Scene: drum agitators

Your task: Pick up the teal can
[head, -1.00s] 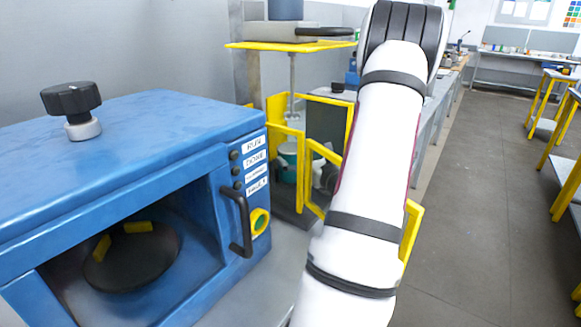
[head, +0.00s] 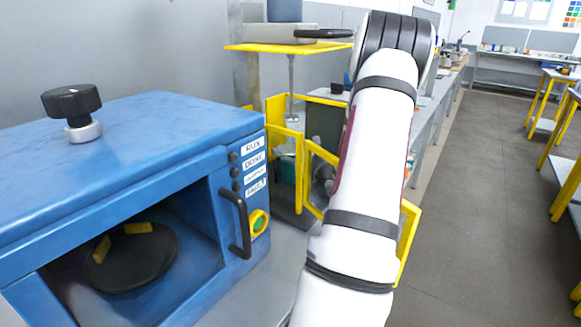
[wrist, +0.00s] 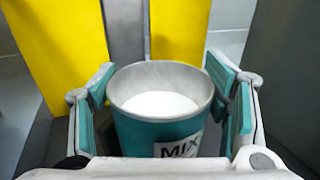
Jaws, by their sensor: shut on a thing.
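The teal can (wrist: 135,132) stands upright between the fingers of my gripper (wrist: 163,84) in the wrist view. It has a grey rim, white contents and a white label reading "MIX". The teal finger pads are closed on its left and right sides. The lower part of the can is hidden by my gripper. In the head view a small teal patch (head: 287,171) shows behind yellow bars, mostly hidden; my arm hides much of that spot.
A yellow frame (head: 295,147) surrounds the can's spot, with yellow panels (wrist: 62,50) behind the can. A blue oven-like machine (head: 120,140) with a black knob stands at the left. A yellow shelf (head: 285,47) is above. The floor aisle (head: 480,200) is clear.

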